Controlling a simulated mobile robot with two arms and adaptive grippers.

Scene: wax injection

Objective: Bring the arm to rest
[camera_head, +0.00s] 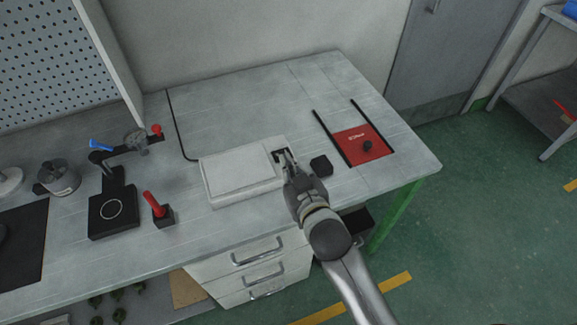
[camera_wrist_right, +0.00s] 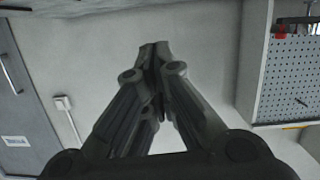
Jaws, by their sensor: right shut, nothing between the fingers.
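My right gripper (camera_head: 287,160) is in the head view, above the right end of a white flat box (camera_head: 235,183) on the workbench. Its arm comes in from the bottom right. In the right wrist view the gripper's fingers (camera_wrist_right: 155,52) are together with nothing between them, and they point toward a plain wall. I cannot tell from the head view how high the fingertips are above the box. My left gripper is not in view.
A small black block (camera_head: 321,166) is close beside the right gripper. A black press-like stand (camera_head: 113,211) and a red-handled tool (camera_head: 155,206) stand to the left. The bench's back middle is clear.

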